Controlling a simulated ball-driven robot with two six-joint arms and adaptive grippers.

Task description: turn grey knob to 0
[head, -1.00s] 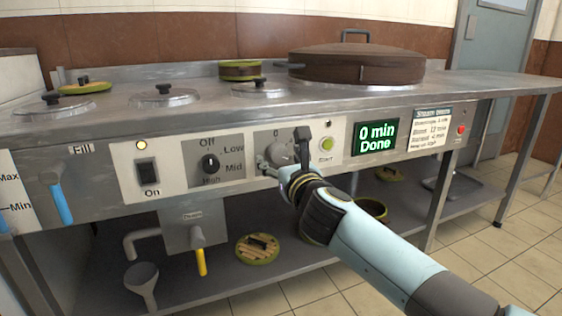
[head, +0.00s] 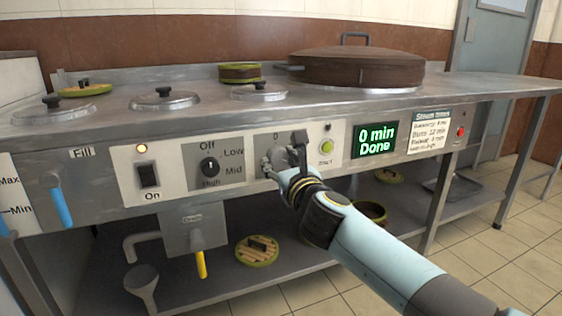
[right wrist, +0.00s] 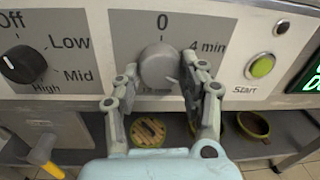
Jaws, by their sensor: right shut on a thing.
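The grey knob (right wrist: 158,66) is round and sits on a light panel with 0 printed above it and 4 min at its right. A faint mark shows on its lower right face, but I cannot read its setting surely. My right gripper (right wrist: 163,82) is shut on the grey knob, one finger at each side. In the head view the right gripper (head: 285,153) covers much of the grey knob (head: 279,157). My left gripper is not in view.
A black heat knob (head: 210,167) and a power switch (head: 148,175) are to the left. The green start button (head: 327,146) and a display (head: 375,139) reading "0 min Done" are close on the right. Lids and pots stand on the counter above.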

